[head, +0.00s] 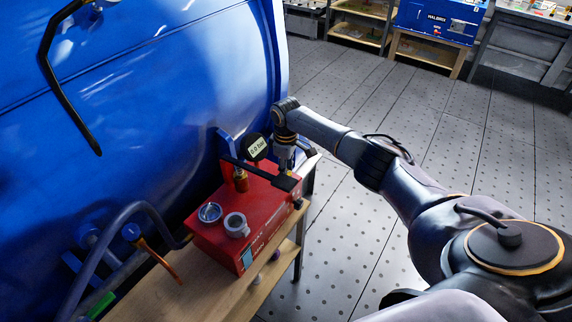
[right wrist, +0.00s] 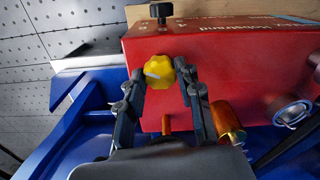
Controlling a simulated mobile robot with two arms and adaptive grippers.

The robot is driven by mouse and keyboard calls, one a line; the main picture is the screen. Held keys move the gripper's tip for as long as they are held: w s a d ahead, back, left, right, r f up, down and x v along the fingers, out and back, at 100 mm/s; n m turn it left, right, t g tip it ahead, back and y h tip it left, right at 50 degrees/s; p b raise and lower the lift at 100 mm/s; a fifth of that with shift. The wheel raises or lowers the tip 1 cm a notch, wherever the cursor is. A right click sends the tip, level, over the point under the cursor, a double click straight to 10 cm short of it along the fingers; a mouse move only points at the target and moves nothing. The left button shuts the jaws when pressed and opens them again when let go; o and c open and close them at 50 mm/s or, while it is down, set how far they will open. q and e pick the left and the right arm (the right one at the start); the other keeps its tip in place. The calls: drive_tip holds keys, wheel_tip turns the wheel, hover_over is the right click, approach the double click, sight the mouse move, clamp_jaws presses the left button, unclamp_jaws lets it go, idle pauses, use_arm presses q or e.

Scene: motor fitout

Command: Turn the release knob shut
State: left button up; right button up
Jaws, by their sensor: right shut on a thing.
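The yellow release knob (right wrist: 159,66) sits on the face of the red box in the right wrist view, with a pale mark across its front. My right gripper (right wrist: 162,74) is shut on the knob, one finger on each side. In the head view my right gripper (head: 287,163) reaches down at the far right end of the red box (head: 218,235), and the knob is hard to make out there. My left gripper is in neither view.
A display (head: 257,149) reading about 0.0 bar stands behind the box. A brass fitting (head: 240,181) and two round ports (head: 209,212) are on its top. The wooden bench (head: 165,295) borders a large blue tank (head: 150,90). The floor right of it is clear.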

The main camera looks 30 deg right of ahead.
drive_tip(key=m+p, duration=0.3)
drive_tip(key=m, duration=0.3)
drive_tip(key=shift+s+m, duration=0.1)
drive_tip(key=shift+m, duration=0.2)
drive_tip(key=m+p, duration=0.1)
drive_tip(key=m, duration=0.2)
drive_tip(key=shift+p, duration=0.35)
drive_tip(key=shift+m+p, duration=0.4)
drive_tip(key=shift+m, duration=1.2)
drive_tip(key=o, duration=1.2)
drive_tip(key=shift+c, duration=0.2)
wheel_tip(320, 180, up, 12)
